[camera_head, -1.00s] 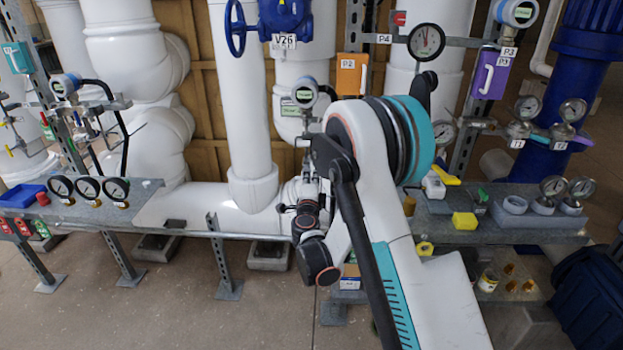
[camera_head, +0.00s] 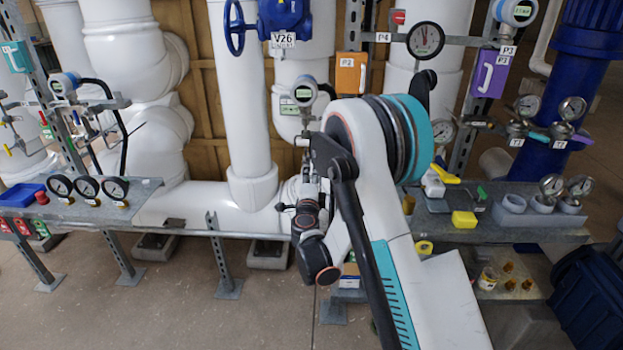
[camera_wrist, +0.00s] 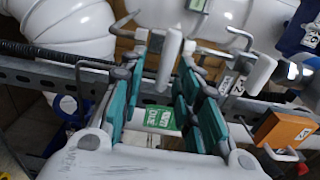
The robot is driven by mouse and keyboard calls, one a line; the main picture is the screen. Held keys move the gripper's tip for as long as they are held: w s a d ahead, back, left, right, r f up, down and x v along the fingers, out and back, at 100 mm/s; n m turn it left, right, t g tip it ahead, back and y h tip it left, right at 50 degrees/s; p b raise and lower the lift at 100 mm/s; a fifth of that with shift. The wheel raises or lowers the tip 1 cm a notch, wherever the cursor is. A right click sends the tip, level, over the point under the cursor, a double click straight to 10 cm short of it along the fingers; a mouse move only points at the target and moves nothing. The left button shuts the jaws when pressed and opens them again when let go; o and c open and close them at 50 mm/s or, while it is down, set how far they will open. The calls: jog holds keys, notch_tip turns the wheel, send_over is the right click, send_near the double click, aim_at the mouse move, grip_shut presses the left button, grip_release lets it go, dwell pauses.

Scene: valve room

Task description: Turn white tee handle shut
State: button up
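In the wrist view, my gripper (camera_wrist: 164,62) is open, its teal-padded fingers spread apart. A white bar-shaped handle (camera_wrist: 170,52) stands upright in the picture between the fingertips. A gap shows on its left; whether it touches the right finger I cannot tell. A second white handle (camera_wrist: 261,75) is to the right of the fingers, tilted. Which of them is the task's tee handle I cannot read. In the head view, my arm hides the handles and the working end of the gripper.
A metal rail (camera_wrist: 55,76) runs behind the fingers. A green-labelled tag (camera_wrist: 158,117) shows between them. An orange box (camera_wrist: 284,130) with a white handle is at the right. In the head view, white pipes (camera_head: 248,90) and the workbench (camera_head: 470,232) crowd the arm.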

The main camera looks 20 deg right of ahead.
jog(key=v, duration=0.7)
jog(key=shift+s, duration=0.15)
jog(key=s+a+r+n+y, duration=0.1)
jog(key=a+r+n+y, duration=0.15)
jog(key=r, duration=0.25)
jog(key=s+a+r+n+t+y, duration=0.1)
jog(key=s+a+r+n+y, duration=0.1)
jog(key=r+n, duration=0.3)
jog(key=s+a+r+n+y, duration=0.1)
jog(key=a+r+n+y, duration=0.15)
jog(key=r, duration=0.35)
jog(key=s+a+r+n+g+y, duration=0.2)
jog(key=s+n+g+y, duration=0.15)
jog(key=s+n, duration=0.45)
jog(key=s+d+f+n+g+h, duration=0.1)
jog(key=s+d+f+g, duration=0.1)
jog(key=s, duration=0.6)
jog(key=s+d+f+n+g+h, duration=0.1)
jog(key=s+d+f+g+h, duration=0.1)
jog(key=s, duration=0.7)
jog(key=s+d+f+n+g+h, duration=0.1)
jog(key=s+d+f+g+h, duration=0.1)
jog(key=s, duration=0.7)
jog(key=d+f+g, duration=0.1)
jog(key=d+f, duration=0.1)
jog(key=d, duration=0.1)
jog(key=shift+s+d+f+n+g, duration=0.2)
jog(key=shift+f+n+g, duration=0.1)
jog(key=shift+n+g, duration=0.1)
jog(key=shift+o, duration=0.6)
